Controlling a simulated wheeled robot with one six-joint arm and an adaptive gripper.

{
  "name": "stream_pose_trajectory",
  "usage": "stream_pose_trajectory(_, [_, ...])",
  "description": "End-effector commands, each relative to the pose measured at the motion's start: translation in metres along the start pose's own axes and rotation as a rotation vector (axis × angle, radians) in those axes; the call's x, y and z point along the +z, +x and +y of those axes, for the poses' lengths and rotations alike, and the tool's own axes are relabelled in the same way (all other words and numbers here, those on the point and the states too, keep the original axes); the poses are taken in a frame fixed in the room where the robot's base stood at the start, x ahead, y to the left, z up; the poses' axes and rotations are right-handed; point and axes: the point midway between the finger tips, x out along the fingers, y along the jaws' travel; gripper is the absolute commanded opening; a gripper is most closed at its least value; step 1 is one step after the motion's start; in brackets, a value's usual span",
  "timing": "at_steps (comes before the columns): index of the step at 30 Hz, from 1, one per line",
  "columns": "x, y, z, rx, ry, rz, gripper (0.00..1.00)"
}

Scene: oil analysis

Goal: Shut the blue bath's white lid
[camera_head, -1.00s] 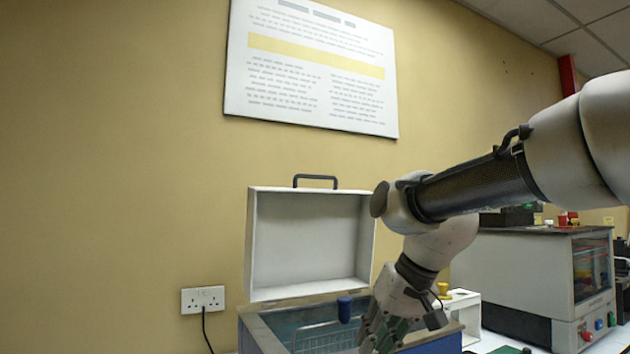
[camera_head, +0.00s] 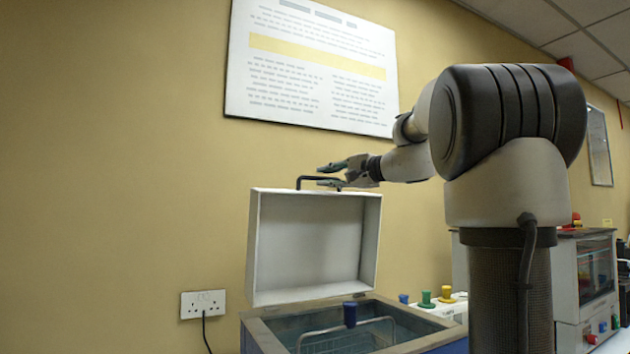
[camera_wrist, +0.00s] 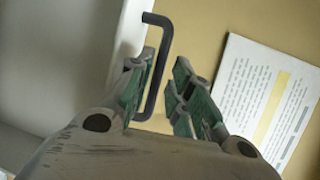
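The blue bath (camera_head: 247,336) stands at the bottom of the head view with its white lid (camera_head: 312,243) raised upright, hinged at the back. A dark handle (camera_head: 306,180) is on the lid's top edge. My gripper (camera_head: 326,176) is at the handle, level with the lid's top. In the wrist view, my gripper (camera_wrist: 160,88) is open, its green-padded fingers apart. The handle (camera_wrist: 156,75) lies between them, nearer the left finger; whether it touches is unclear. The lid (camera_wrist: 70,60) fills the left of that view.
A wire rack with a blue knob (camera_head: 350,314) sits in the bath. Several coloured knobs (camera_head: 427,299) and a white-grey machine (camera_head: 580,285) stand to the right, partly behind my arm. A wall socket (camera_head: 203,303) and poster (camera_head: 312,70) are on the wall behind.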

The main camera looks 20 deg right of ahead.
Motion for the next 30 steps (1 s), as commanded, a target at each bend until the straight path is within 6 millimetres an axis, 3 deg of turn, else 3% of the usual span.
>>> stream_pose_trajectory(3, [0.001, 0.022, 0.001, 0.002, -0.001, -0.004, 0.21])
stream_pose_trajectory(9, [0.001, 0.045, 0.001, 0.002, -0.002, -0.002, 0.21])
stream_pose_trajectory(19, [0.001, 0.049, 0.001, 0.002, -0.002, 0.0, 0.21])
stream_pose_trajectory(23, [0.001, 0.049, 0.001, 0.002, -0.002, 0.0, 0.0])
stream_pose_trajectory(30, [0.0, 0.049, 0.001, 0.002, -0.003, 0.0, 0.0])
